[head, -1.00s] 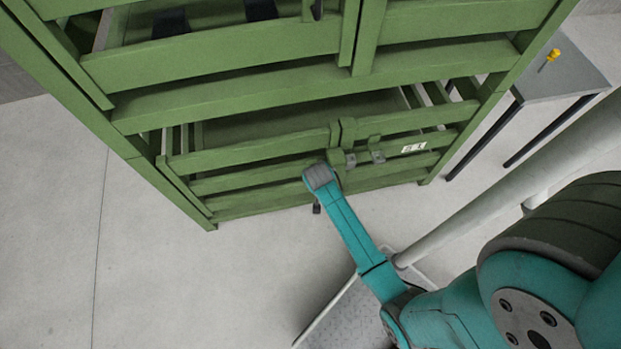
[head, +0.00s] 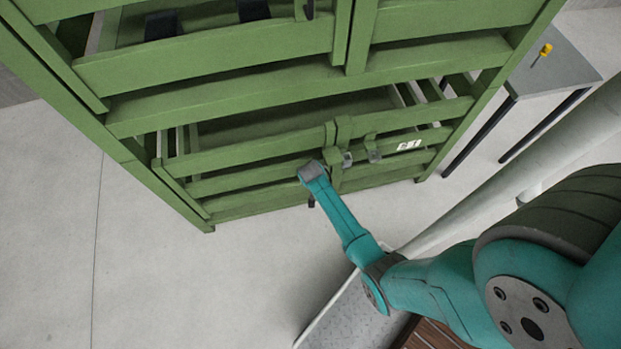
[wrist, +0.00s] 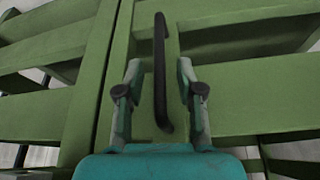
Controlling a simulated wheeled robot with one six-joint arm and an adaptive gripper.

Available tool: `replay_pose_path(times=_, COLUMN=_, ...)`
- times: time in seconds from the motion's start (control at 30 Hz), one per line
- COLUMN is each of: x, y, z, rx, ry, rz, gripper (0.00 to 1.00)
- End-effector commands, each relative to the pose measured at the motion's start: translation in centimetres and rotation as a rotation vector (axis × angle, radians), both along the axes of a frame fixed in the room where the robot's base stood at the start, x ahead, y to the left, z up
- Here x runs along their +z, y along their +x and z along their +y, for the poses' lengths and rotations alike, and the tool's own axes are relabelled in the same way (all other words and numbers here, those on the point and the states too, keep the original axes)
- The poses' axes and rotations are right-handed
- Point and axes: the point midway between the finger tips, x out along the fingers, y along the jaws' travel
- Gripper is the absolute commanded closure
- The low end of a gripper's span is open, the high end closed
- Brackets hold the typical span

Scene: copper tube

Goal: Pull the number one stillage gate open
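The lower gate (head: 268,151) of the green stillage has slatted rails and upright posts meeting near its middle, and it looks shut. A small white label (head: 409,145) sits on its right part; its marking is too small to read surely. In the wrist view a black bar handle (wrist: 160,75) stands upright on a green post. My gripper (wrist: 160,75) is open, with one finger on each side of the handle and visible gaps between.
Grey latch parts (head: 375,155) sit on the rail right of my wrist. An upper green gate (head: 215,55) is above. A grey table (head: 552,70) with a yellow-handled tool (head: 541,53) stands at right, near a pale pipe (head: 470,215). Floor at left (head: 150,270) is clear.

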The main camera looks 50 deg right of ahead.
Motion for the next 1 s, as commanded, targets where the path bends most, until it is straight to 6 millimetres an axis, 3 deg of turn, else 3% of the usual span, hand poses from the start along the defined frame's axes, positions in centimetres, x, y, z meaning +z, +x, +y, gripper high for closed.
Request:
replay_pose_path(times=0.37, x=-0.4, y=0.1, z=-0.1, rx=0.0, ry=0.0, rz=-0.001, gripper=0.63)
replay_pose_path(times=0.5, x=-0.3, y=0.1, z=-0.1, rx=0.0, ry=0.0, rz=-0.001, gripper=0.98)
replay_pose_path(times=0.53, x=-0.3, y=0.1, z=-0.1, rx=0.0, ry=0.0, rz=-0.001, gripper=1.0)
replay_pose_path(times=1.0, x=-0.4, y=-0.9, z=0.7, rx=-0.023, ry=0.0, rz=0.001, gripper=1.0)
